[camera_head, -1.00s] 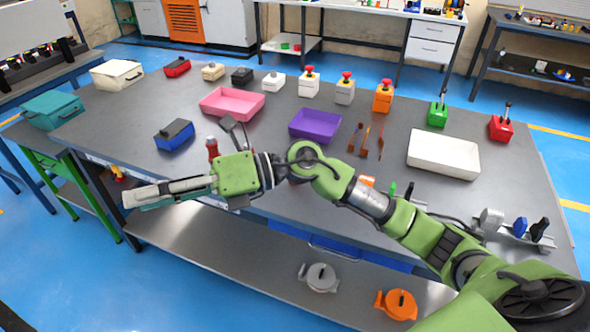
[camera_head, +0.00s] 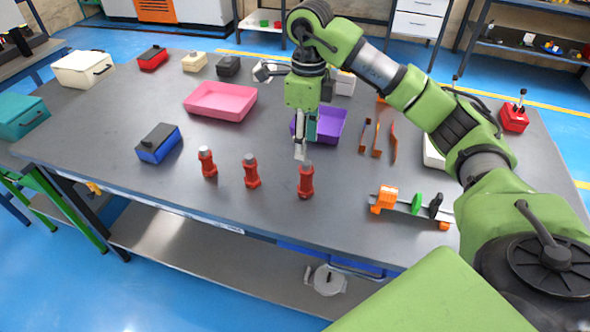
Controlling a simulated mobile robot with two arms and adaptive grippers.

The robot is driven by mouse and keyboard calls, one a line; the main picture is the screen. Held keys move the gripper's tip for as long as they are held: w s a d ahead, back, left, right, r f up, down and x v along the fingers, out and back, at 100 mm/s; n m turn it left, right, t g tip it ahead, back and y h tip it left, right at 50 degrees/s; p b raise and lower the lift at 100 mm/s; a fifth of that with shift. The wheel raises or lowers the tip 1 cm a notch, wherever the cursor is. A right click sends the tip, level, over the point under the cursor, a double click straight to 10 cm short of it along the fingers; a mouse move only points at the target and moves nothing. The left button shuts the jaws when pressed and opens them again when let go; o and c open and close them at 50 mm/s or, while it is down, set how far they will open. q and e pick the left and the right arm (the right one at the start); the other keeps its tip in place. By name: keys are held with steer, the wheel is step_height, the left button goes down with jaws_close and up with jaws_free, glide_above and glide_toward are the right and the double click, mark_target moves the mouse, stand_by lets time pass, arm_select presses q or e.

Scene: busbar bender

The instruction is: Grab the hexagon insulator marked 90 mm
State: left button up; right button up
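Three red insulators with grey tops stand upright in a row near the front edge of the table: a left one (camera_head: 207,163), a middle one (camera_head: 250,171) and a right one (camera_head: 306,181). Their markings are too small to read, and I cannot tell which is the 90 mm one. My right gripper (camera_head: 301,151) points down just above and behind the right insulator in the picture. The fingers overlap in this view, so their opening is unclear. Nothing is visibly held. My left gripper is out of view.
A purple tray (camera_head: 334,125) is behind my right gripper, with a pink tray (camera_head: 221,102) to its left. A blue box (camera_head: 158,145) stands left of the insulators. Copper-coloured bars (camera_head: 377,138) and a rack with an orange part (camera_head: 387,198) lie to the right.

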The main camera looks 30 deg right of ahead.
mark_target(309, 165)
steer(key=f, duration=0.2)
steer(key=s+f, duration=0.2)
steer(key=f, duration=0.1)
steer(key=shift+a+f+p, duration=0.1)
steer(key=shift+f+p, duration=0.25)
steer(key=f, duration=0.1)
steer(key=f+p, duration=0.1)
steer(key=f, duration=0.1)
steer(key=shift+w, duration=0.4)
step_height(309, 165, down, 3)
steer(key=shift+w+r+p, duration=0.15)
steer(key=shift+r+p, duration=0.05)
steer(key=shift+p, duration=0.25)
steer(key=shift+w+f, duration=0.1)
steer(key=shift+f, duration=0.5)
steer(key=c, duration=1)
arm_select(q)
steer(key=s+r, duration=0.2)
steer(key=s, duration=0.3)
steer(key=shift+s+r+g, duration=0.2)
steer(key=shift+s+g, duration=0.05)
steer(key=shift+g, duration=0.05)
arm_select(e)
jaws_close()
